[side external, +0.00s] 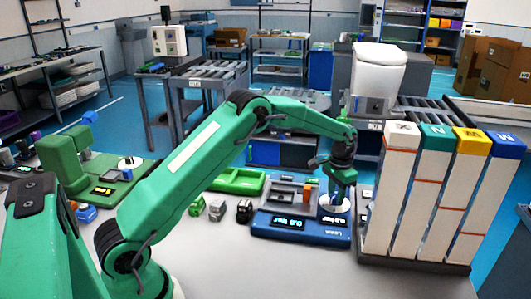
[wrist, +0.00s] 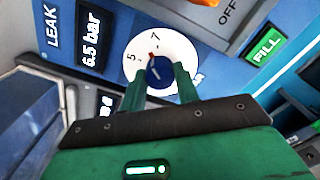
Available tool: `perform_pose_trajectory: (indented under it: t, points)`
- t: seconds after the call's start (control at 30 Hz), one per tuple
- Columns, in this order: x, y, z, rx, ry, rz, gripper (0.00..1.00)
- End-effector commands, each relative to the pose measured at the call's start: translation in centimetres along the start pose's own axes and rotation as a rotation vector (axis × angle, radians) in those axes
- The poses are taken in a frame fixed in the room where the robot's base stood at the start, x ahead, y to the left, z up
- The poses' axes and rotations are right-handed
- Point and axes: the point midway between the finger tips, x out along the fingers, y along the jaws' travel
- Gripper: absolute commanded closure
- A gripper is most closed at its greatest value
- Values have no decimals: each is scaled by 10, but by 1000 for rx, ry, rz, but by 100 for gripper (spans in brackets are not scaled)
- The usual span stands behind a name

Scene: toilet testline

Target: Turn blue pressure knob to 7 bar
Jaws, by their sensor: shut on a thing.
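The blue pressure knob (wrist: 160,71) sits at the centre of a round white dial (wrist: 136,52) in the wrist view. The dial shows a 5 and a 7, and a red pointer mark lies between them. The display (wrist: 93,38) beside it reads 6.5 bar. My gripper (wrist: 160,80) is shut on the knob, with one green finger on each side. In the side view my gripper (side external: 339,188) points down over the dial on the blue leak test unit (side external: 275,231); the knob is mostly hidden there.
A FILL label (wrist: 264,48) and an OFF marking lie right of the dial. In the side view, a tall rack of white columns (side external: 440,190) stands close on the right. A green tray (side external: 238,181) and small blocks (side external: 217,209) lie to the left.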

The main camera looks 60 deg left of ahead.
Motion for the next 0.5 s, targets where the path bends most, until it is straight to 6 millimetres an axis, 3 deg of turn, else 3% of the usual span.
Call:
perform_pose_trajectory:
  t: [0.5]
  points:
    - [-1,0,0,356,2,-1,92]
